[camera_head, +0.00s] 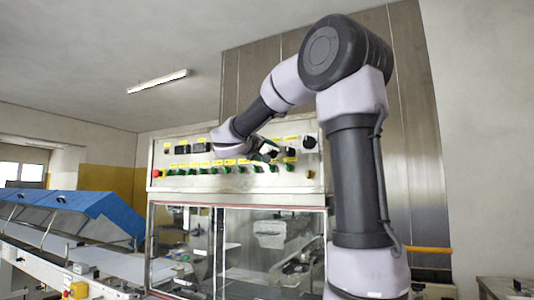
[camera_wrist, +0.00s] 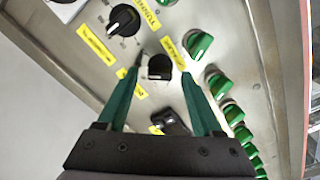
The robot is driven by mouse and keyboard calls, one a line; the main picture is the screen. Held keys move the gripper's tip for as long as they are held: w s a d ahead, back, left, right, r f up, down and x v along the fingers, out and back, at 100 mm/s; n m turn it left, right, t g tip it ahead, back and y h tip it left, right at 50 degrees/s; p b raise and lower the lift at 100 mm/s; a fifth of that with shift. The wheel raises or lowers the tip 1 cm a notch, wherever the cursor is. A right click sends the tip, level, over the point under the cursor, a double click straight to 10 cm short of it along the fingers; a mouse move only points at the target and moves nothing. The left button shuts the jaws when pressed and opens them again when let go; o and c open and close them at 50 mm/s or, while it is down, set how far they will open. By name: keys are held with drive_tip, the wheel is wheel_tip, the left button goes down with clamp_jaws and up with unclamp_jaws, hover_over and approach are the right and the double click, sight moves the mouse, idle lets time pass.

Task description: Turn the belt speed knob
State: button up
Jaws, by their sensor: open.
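In the wrist view, my gripper (camera_wrist: 158,62) is open, with its two green fingers pointing at the control panel. A small black knob (camera_wrist: 159,68) shows between the fingertips. I cannot tell whether the fingers touch it. Yellow labels stand beside the knobs; one seems to read TUNNEL, and I cannot read which knob is belt speed. In the head view, my gripper (camera_head: 266,150) is at the right half of the panel (camera_head: 215,148), partly hidden by my wrist.
A row of green knobs (camera_wrist: 200,44) runs down the right of the wrist view, close to the right finger. A red button (camera_head: 155,173) is at the panel's left end. Glass doors (camera_head: 250,245) lie below. A conveyor with blue covers (camera_head: 90,210) stands at left.

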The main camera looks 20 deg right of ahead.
drive_tip(key=shift+d, duration=0.1)
clamp_jaws()
drive_tip(key=shift+n, duration=0.3)
drive_tip(key=shift+w+f+n, duration=0.1)
drive_tip(key=shift+n, duration=1.65)
drive_tip(key=shift+f+n, duration=0.1)
drive_tip(key=shift+n, duration=1.65)
unclamp_jaws()
